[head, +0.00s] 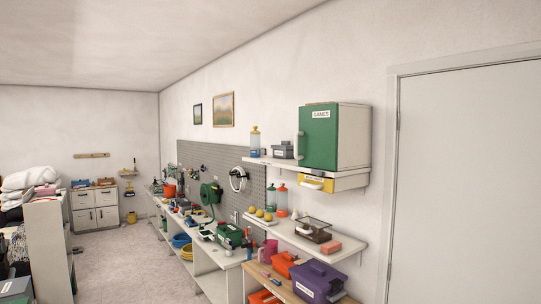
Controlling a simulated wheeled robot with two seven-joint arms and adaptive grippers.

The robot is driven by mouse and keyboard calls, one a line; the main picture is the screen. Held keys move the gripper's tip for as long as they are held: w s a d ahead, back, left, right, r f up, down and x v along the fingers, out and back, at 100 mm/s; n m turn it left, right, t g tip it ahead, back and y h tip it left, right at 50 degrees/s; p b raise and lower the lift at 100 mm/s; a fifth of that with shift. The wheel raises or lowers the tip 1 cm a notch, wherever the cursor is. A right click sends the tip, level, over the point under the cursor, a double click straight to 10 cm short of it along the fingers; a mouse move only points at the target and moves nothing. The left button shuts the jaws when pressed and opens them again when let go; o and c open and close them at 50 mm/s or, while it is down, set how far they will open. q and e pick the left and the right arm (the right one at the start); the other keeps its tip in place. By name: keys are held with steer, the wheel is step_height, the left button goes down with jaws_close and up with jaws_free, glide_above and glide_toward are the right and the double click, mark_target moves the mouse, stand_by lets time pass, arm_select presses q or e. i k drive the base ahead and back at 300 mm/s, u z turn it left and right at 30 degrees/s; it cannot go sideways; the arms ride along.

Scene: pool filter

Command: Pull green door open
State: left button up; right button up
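A wall cabinet with a green door (318,142) is mounted on the right-hand wall, left of a large grey door. The green door bears a white label that reads "GAMES" and has a pale vertical handle (299,146) near its left edge. The door looks shut against the white cabinet body (354,137). Neither of my grippers shows in the head view.
A yellow-fronted drawer (318,183) sits under the cabinet. A shelf with a bottle (255,141) and a grey box (283,149) extends left of it. Below are a lower shelf (300,239) and a purple bin (318,281). Floor (120,265) is open left of the workbench.

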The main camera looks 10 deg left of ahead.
mark_target(316, 141)
steer(key=u, duration=0.95)
steer(key=i, duration=2.1)
